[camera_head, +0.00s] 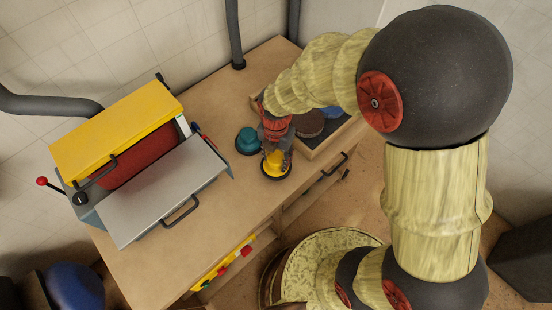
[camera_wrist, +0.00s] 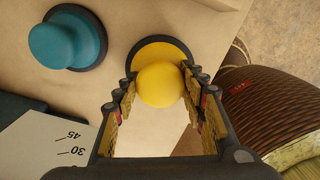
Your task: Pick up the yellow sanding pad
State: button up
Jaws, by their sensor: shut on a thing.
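The yellow sanding pad (camera_head: 275,165) is on the wooden workbench near its front edge in the head view. It has a round yellow knob over a dark-rimmed disc. In the wrist view the yellow sanding pad (camera_wrist: 158,84) sits between my fingers. My gripper (camera_wrist: 160,86) is shut on the knob, one finger on each side. In the head view my gripper (camera_head: 275,148) reaches down onto the pad from above. The pad looks upright. I cannot tell whether its disc touches the bench.
A teal sanding pad (camera_head: 248,140) stands close on the left, also in the wrist view (camera_wrist: 66,42). A wooden tray (camera_head: 318,148) with round pads lies behind on the right. A yellow and grey machine (camera_head: 120,130) fills the bench's left. The bench front (camera_head: 210,225) is bare.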

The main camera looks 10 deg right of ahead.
jog(key=s+a+r+p, duration=0.5)
jog(key=s+a+r, duration=0.4)
jog(key=s+r, duration=0.1)
jog(key=shift+a+r, duration=0.35)
jog(key=shift+r, duration=0.1)
jog(key=o, duration=0.7)
jog(key=c, duration=0.5)
